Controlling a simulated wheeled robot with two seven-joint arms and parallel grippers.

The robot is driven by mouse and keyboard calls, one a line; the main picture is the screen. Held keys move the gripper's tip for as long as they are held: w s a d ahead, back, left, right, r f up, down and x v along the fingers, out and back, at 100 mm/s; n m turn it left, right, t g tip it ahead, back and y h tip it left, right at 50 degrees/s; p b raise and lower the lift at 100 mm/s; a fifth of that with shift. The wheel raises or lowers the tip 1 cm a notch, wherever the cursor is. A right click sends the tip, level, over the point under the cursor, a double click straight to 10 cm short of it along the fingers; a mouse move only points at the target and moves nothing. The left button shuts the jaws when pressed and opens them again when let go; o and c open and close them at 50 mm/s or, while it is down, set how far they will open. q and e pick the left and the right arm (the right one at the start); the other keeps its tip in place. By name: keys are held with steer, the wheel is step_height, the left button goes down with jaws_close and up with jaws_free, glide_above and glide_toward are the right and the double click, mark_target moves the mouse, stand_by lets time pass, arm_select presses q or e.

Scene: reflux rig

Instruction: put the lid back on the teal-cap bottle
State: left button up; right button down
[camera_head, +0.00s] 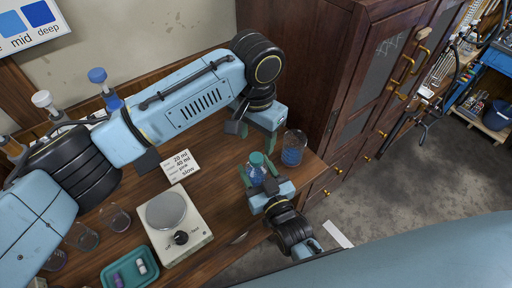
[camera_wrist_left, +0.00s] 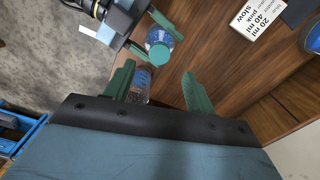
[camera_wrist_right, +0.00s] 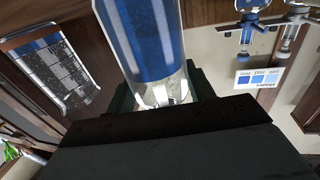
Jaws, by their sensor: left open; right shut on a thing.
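The teal-cap bottle (camera_head: 257,174) is held up over the right end of the wooden table, with blue liquid inside. Its teal cap (camera_head: 256,158) appears to sit on its top; it also shows in the left wrist view (camera_wrist_left: 158,51). My right gripper (camera_head: 262,178) is shut around the bottle's body. In the right wrist view the clear bottle (camera_wrist_right: 145,45) with blue contents stands between the fingers, its top out of frame. My left gripper (camera_head: 259,128) is open and empty, pointing down behind the bottle; its spread fingers (camera_wrist_left: 158,88) show in its own view.
A glass beaker with blue contents (camera_head: 293,150) stands close right of my left gripper, near the table edge. A label card (camera_head: 180,165), a hotplate with a round plate (camera_head: 195,238) and a teal tray (camera_head: 112,277) lie left. A wooden cabinet (camera_head: 335,90) rises behind.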

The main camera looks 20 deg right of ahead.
arm_select(q)
step_height(320, 180, up, 6)
steer(key=shift+f, duration=0.25)
arm_select(e)
steer(key=shift+c, duration=2.4)
jaws_free()
arm_select(q)
steer(key=shift+f+b, duration=0.3)
steer(key=shift+f, duration=0.05)
arm_select(e)
steer(key=s+d, duration=0.2)
steer(key=s, duration=1.1)
steer(key=shift+s, duration=0.15)
arm_select(q)
steer(key=shift+s, duration=0.1)
arm_select(e)
steer(key=shift+s, duration=0.1)
